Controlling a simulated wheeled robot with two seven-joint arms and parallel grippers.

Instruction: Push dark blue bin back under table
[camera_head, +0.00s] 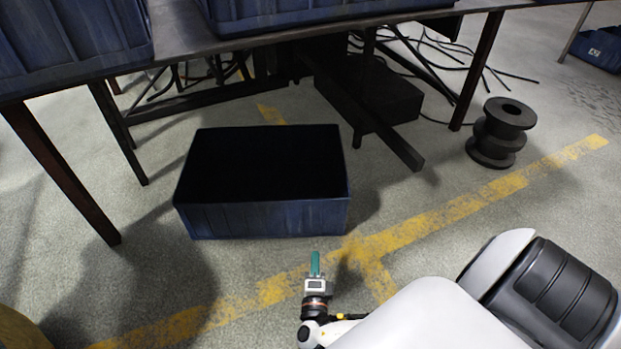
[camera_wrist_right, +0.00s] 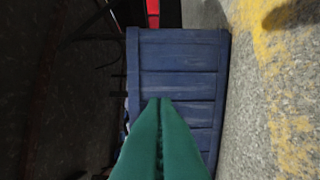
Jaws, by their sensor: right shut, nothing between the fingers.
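The dark blue bin (camera_head: 265,219) stands upright on the floor in front of the table (camera_head: 180,38), its back edge near the table's front edge. Its inside is dark and looks empty. My right gripper (camera_head: 315,262), with green fingers, is shut and empty just in front of the bin's near wall, toward its right end. In the right wrist view the shut fingers (camera_wrist_right: 160,112) point at the bin's ribbed wall (camera_wrist_right: 180,75). I cannot tell whether they touch it. My left gripper does not show.
A dark box (camera_head: 375,95) and cables lie under the table, with slanted dark beams beside the bin's back right. A black spool (camera_head: 502,130) stands at the right. Blue bins (camera_head: 75,40) sit on the table. Yellow tape (camera_head: 440,215) crosses the floor. Another blue bin (camera_head: 600,48) is far right.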

